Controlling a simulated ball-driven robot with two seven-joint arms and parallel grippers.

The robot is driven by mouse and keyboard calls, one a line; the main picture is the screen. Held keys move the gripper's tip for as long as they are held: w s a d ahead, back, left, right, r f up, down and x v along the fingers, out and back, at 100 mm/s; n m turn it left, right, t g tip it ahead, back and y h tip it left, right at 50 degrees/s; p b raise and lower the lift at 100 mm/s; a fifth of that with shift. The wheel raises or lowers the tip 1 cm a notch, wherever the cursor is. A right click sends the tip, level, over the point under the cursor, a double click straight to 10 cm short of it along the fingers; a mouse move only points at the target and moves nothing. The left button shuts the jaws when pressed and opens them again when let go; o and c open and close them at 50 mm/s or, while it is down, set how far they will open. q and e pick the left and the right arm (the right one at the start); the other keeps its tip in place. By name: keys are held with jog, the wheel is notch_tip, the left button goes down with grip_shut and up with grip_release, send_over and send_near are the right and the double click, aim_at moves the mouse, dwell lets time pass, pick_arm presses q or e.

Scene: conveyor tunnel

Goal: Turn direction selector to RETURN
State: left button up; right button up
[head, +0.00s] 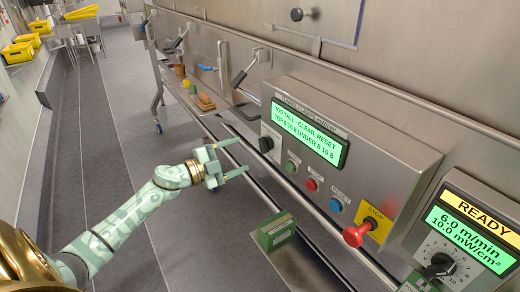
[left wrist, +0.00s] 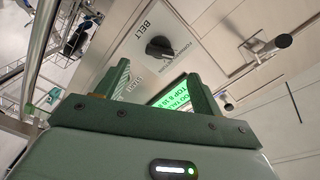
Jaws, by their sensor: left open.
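The direction selector (head: 266,144) is a black knob at the left end of a steel control panel (head: 390,160). In the left wrist view the knob (left wrist: 159,47) sits under the word BELT, with small FORWARD lettering beside it. Its pointer setting is hard to tell. My left gripper (head: 243,154) is open and empty, just left of the knob in the head view and apart from it. In the left wrist view the knob shows beyond the two fingertips (left wrist: 160,75), roughly between them. My right gripper is not in view.
Green, red and blue buttons (head: 311,185) and a red stop knob (head: 357,234) are on the panel. A green display (head: 308,135) reads TOO TALL - CLEAR, RESET. A green box (head: 276,232) stands below.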

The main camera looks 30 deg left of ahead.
aim_at(260, 147)
pick_arm(q)
jog(key=b+x, duration=0.1)
jog(key=x, duration=0.7)
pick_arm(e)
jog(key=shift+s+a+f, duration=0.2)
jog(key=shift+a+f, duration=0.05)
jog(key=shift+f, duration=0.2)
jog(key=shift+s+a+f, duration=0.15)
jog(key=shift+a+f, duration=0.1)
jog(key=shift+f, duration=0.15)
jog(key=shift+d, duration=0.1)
pick_arm(q)
jog(key=c, duration=1)
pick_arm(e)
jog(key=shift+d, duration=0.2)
